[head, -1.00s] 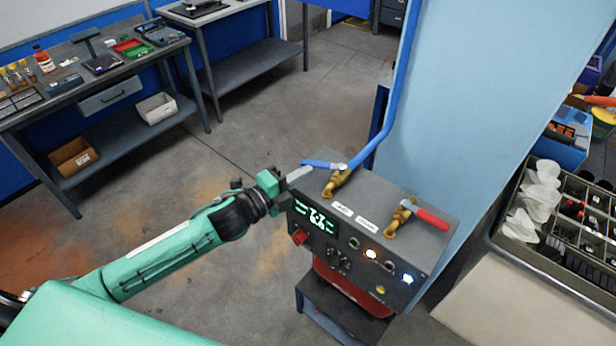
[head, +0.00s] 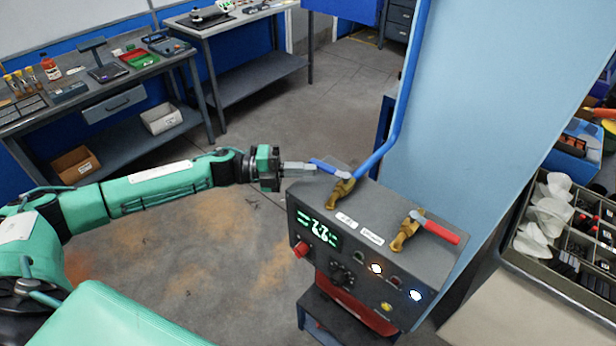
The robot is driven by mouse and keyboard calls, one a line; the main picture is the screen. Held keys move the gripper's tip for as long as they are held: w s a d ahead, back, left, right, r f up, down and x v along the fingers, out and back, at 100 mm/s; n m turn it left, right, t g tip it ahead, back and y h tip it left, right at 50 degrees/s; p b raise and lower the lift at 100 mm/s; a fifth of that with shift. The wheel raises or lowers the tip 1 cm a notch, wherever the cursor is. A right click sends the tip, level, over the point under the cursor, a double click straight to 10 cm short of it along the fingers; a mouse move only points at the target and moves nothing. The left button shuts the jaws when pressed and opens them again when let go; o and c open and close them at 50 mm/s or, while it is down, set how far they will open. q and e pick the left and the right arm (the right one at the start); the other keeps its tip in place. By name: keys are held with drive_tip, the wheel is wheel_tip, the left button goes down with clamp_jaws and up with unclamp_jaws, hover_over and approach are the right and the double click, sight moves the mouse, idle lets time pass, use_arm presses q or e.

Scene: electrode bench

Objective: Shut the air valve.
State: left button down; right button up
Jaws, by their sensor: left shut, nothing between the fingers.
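The air valve (head: 342,189) is a brass valve on top of the grey control box. Its blue lever handle (head: 328,167) points to the upper left, and a blue hose runs up behind it. My left gripper (head: 313,168) reaches in from the left, with its grey fingers shut and empty. The fingertips are at the free end of the blue handle, on its near side. They look very close or touching; I cannot tell which. My right gripper is not in view.
A second brass valve with a red handle (head: 440,231) stands to the right on the control box (head: 372,202). A pale blue column (head: 480,90) rises behind. A compartment tray (head: 545,262) is at the right. A workbench (head: 140,75) stands at the back left, with open floor between.

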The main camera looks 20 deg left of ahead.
use_arm(q)
drive_tip(key=shift+w+m+g+b, duration=0.3)
drive_tip(key=shift+w+m+g, duration=0.1)
drive_tip(key=shift+g, duration=0.2)
drive_tip(key=shift+w+a+b, duration=0.1)
drive_tip(key=shift+w+b, duration=0.2)
drive_tip(key=shift+b, duration=0.15)
drive_tip(key=shift+w+a+r, duration=0.1)
drive_tip(key=shift+w+r, duration=0.1)
